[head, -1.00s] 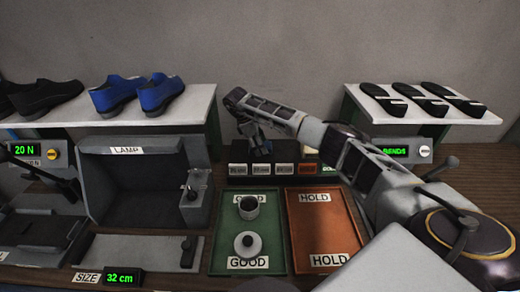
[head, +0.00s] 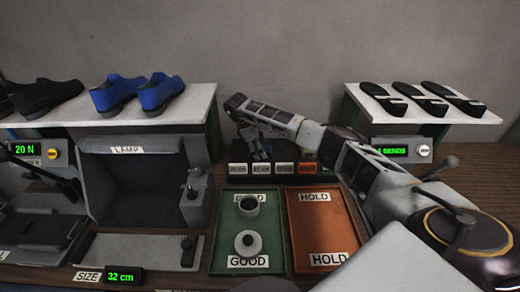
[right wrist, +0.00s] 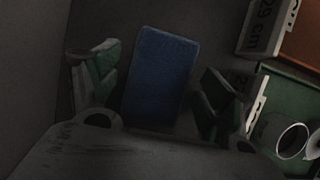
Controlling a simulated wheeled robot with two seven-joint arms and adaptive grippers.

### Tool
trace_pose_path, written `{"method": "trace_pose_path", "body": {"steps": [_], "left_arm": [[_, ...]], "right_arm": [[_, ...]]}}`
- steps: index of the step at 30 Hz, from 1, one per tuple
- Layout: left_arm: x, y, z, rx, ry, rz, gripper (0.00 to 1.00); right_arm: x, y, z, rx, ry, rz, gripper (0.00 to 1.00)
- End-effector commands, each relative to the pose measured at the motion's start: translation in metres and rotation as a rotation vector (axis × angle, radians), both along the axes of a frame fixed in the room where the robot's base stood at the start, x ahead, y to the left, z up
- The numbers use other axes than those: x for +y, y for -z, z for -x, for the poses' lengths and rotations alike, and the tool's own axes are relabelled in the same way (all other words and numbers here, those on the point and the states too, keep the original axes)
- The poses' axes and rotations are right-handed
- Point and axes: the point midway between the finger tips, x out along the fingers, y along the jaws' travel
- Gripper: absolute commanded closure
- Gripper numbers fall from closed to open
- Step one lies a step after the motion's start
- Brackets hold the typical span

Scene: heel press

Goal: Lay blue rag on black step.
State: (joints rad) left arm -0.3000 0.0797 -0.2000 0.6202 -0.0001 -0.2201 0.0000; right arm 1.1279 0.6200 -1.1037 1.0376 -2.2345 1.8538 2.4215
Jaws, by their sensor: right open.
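The blue rag (right wrist: 160,75) shows in the right wrist view as a flat blue rectangle on a dark surface. It lies between the fingers of my right gripper (right wrist: 155,88), which stand open with a gap on each side. In the head view my right gripper (head: 262,150) points down behind the row of labelled blocks, and I cannot make out the rag there. A low black stand (head: 238,181) sits under those blocks. I cannot tell whether this is the black step, or whether the rag touches it. My left gripper is not in view.
A green tray (head: 221,235) with two round metal parts and an orange tray (head: 345,232) lie in front. A grey lamp box (head: 130,195) stands left. Shoes (head: 162,93) and black soles (head: 430,103) rest on raised shelves at both sides.

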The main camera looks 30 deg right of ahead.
Motion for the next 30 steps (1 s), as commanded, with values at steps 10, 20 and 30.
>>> {"method": "trace_pose_path", "body": {"steps": [10,20,30], "left_arm": [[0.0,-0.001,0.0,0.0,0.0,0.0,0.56],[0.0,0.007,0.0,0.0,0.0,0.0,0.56],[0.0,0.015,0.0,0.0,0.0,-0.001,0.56]], "right_arm": [[0.001,-0.004,-0.001,-0.001,0.0,0.0,0.2],[0.012,-0.035,-0.008,-0.003,-0.001,-0.001,0.2],[0.028,-0.08,-0.018,-0.002,-0.001,0.0,0.2]]}}
